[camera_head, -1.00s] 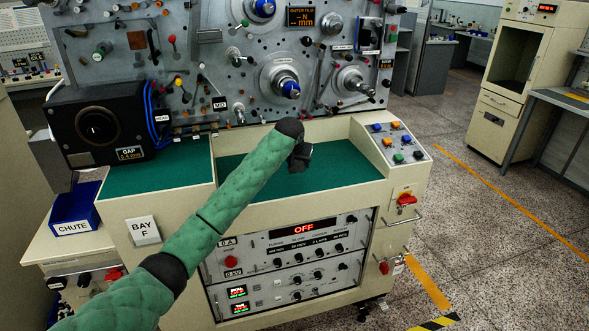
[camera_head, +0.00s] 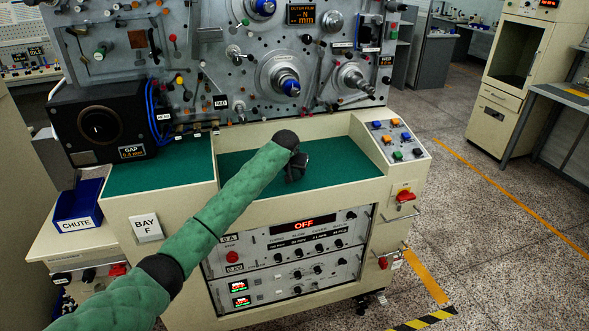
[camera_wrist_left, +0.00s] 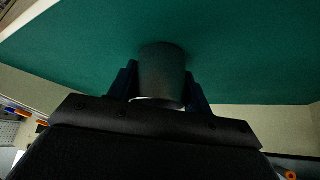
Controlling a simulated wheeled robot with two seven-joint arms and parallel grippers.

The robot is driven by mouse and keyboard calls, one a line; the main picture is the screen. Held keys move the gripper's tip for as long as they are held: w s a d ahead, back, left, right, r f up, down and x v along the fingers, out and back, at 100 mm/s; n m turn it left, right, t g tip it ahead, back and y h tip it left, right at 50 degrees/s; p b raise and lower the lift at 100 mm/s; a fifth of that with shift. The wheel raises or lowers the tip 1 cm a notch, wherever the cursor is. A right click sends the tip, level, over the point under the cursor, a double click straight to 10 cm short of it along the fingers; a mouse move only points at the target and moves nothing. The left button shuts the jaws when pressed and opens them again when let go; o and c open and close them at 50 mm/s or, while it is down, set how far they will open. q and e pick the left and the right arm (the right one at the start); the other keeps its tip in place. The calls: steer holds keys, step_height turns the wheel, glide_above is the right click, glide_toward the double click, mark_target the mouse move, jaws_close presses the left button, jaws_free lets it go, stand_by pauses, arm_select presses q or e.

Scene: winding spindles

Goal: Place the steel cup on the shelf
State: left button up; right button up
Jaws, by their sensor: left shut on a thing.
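The steel cup (camera_wrist_left: 162,72) shows in the left wrist view as a dark grey cylinder between the two fingers of my left gripper (camera_wrist_left: 163,92). The gripper is shut on it, with a finger on each side. The green shelf surface (camera_wrist_left: 75,50) lies behind the cup; I cannot tell whether the cup touches it. In the head view my left gripper (camera_head: 296,168) is small and dark at the end of the green-sleeved arm, over the green shelf (camera_head: 345,165) of the machine. The cup cannot be made out there. My right gripper is not in view.
The machine's upright panel (camera_head: 215,70) with spindles and knobs stands behind the shelf. A sloped button box (camera_head: 398,140) bounds the shelf on the right. A black gap unit (camera_head: 100,125) and a blue chute bin (camera_head: 78,205) are at left. The shelf's right half looks clear.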

arm_select(q)
steer(key=o, duration=1)
